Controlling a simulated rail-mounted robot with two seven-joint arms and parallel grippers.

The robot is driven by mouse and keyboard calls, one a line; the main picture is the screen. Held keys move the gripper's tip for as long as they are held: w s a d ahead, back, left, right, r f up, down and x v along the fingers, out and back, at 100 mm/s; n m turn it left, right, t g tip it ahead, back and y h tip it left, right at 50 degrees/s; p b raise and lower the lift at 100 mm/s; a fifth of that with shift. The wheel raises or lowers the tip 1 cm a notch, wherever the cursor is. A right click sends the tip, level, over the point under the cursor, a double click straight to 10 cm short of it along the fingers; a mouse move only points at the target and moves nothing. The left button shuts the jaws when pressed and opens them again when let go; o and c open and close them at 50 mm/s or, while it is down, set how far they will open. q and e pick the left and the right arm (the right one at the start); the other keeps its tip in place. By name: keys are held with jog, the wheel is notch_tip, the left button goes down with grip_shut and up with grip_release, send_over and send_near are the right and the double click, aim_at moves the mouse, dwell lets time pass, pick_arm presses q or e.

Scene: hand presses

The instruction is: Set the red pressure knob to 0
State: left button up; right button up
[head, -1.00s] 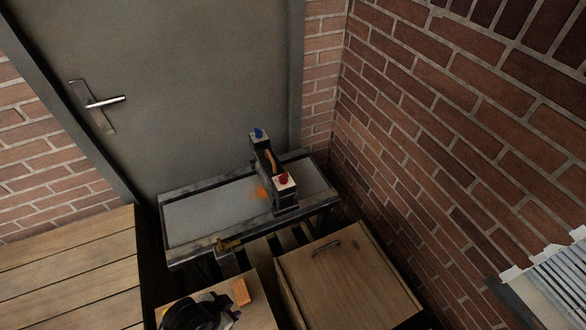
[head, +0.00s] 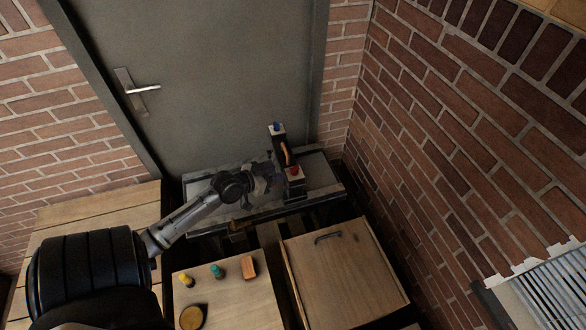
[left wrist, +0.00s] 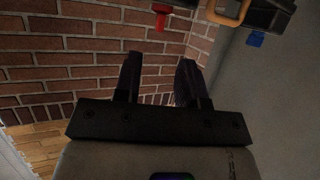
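The red pressure knob (head: 295,170) sits on the near end of a dark hand press (head: 285,153) on the metal bench. In the left wrist view the red knob (left wrist: 161,10) is at the top edge, partly cut off, beyond the fingers. A blue knob (head: 276,127) is on the press's far end and also shows in the left wrist view (left wrist: 256,39). My left gripper (head: 268,174) is just left of the press, near the red knob. Its fingers (left wrist: 158,75) are apart with nothing between them. My right gripper is not in view.
The metal bench (head: 202,187) stands against a grey door (head: 210,80) and a brick wall (head: 450,120). In front are a wooden cabinet (head: 345,275) and a wooden top with a yellow bottle (head: 186,280), a teal bottle (head: 218,271) and an orange block (head: 249,267).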

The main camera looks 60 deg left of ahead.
aim_at(294, 169)
pick_arm(q)
jog(key=b+x, duration=0.1)
jog(key=x, duration=0.7)
jog(key=shift+w+f, duration=0.2)
jog(key=shift+w, duration=0.1)
jog(key=c, duration=0.6)
jog(key=shift+r+p, duration=0.2)
jog(key=shift+p, duration=0.3)
jog(key=n+g+y+p, duration=0.1)
jog(key=n+y+p, duration=0.1)
jog(key=p, duration=0.3)
jog(key=n+y+p, duration=0.2)
jog(key=p, duration=0.2)
jog(key=shift+w+d+r+g+y+p, duration=0.15)
jog(key=shift+d+g+y+p, duration=0.1)
jog(key=shift+g+y+p, duration=0.15)
jog(key=shift+n+g+y+p, duration=0.4)
jog(key=shift+n+y+p, duration=0.25)
jog(key=shift+n, duration=0.35)
jog(key=shift+f+n+g+y, duration=0.3)
jog(key=shift+n+g+y, duration=0.45)
jog(key=shift+y, duration=0.2)
jog(key=shift+n, duration=0.35)
